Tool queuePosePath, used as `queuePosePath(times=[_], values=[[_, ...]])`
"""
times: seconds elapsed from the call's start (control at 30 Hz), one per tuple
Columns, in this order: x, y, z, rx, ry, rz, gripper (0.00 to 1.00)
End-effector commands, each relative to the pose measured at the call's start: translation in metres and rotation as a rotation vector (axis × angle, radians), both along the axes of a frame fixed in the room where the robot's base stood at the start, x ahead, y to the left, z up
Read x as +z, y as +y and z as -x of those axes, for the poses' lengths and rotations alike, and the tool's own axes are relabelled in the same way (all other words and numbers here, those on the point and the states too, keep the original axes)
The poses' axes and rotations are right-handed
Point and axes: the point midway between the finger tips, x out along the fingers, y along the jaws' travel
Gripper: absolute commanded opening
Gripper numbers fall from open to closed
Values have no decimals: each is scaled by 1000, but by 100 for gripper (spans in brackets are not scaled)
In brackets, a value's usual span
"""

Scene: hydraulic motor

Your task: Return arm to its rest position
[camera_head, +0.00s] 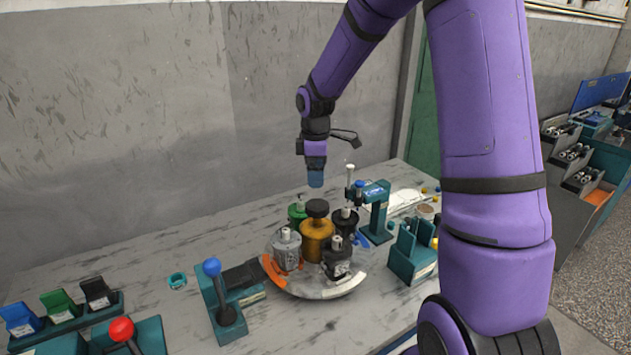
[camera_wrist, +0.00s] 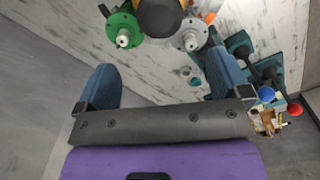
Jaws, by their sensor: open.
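My purple arm reaches over the table (camera_head: 195,255) from the right in the head view. My gripper (camera_head: 316,183) hangs pointing down above the far side of a round turntable (camera_head: 335,292), clear of the parts on it. In the wrist view its two blue fingers (camera_wrist: 165,85) stand wide apart with nothing between them. The turntable bears a yellow-brown central cylinder with a black knob (camera_head: 317,235) and several motors around it: a grey one (camera_head: 287,250), a green one (camera_head: 297,213) and black ones (camera_head: 344,227). The green motor also shows in the wrist view (camera_wrist: 124,30).
A teal press-like fixture (camera_head: 375,210) and a teal bracket (camera_head: 412,250) stand right of the turntable. Blue-knobbed (camera_head: 212,268) and red-knobbed (camera_head: 121,330) levers stand at front left, near coloured bins (camera_head: 60,305). A teal ring (camera_head: 177,280) lies on the table. The back-left tabletop is clear.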

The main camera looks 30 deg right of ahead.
Motion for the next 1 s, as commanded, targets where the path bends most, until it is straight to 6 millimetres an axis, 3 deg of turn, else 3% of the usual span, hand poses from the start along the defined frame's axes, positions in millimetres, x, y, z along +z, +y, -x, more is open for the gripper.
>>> queuePosePath(times=[0.63,0.77,1.0], values=[[6,1,2,-7,-4,3,95],[27,7,13,-54,-27,20,95],[87,26,58,-230,-106,52,95]])
